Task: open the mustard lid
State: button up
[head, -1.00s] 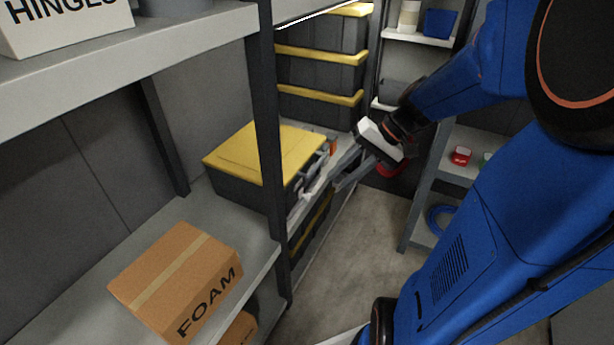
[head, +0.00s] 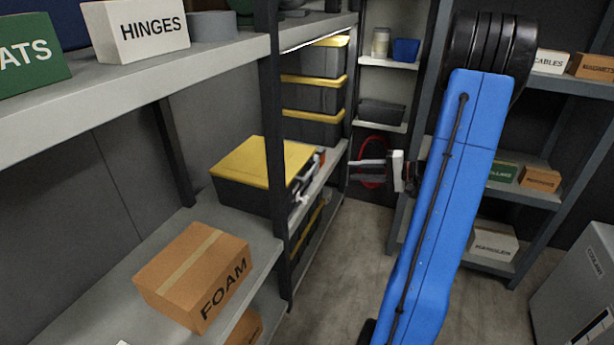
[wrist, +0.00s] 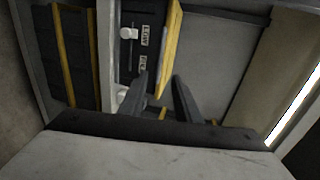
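The mustard lid (head: 264,161) lies flat and shut on a dark box (head: 240,193) on the left shelf, behind the dark post. In the wrist view its yellow edge (wrist: 172,50) runs up the picture beside the box's labelled front, which carries a white knob (wrist: 128,33). My gripper (head: 352,171) is right of the box in the head view, apart from it and empty. Its two fingers point left towards the box front. In the wrist view the fingers (wrist: 160,78) are spread, overlapping the lid's edge in the picture. Part of the box front is hidden in the head view.
A dark post (head: 274,150) stands in front of the box's corner. Yellow-lidded boxes (head: 313,95) are stacked behind, under a lit strip. A FOAM carton (head: 194,275) sits on the near shelf. Another rack (head: 540,190) stands at the right. The floor (head: 345,250) between is clear.

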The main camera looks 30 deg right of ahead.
aim_at(313, 168)
jog(key=x, duration=1.7)
jog(key=shift+w+a, duration=0.1)
jog(key=shift+w, duration=0.05)
grip_shut()
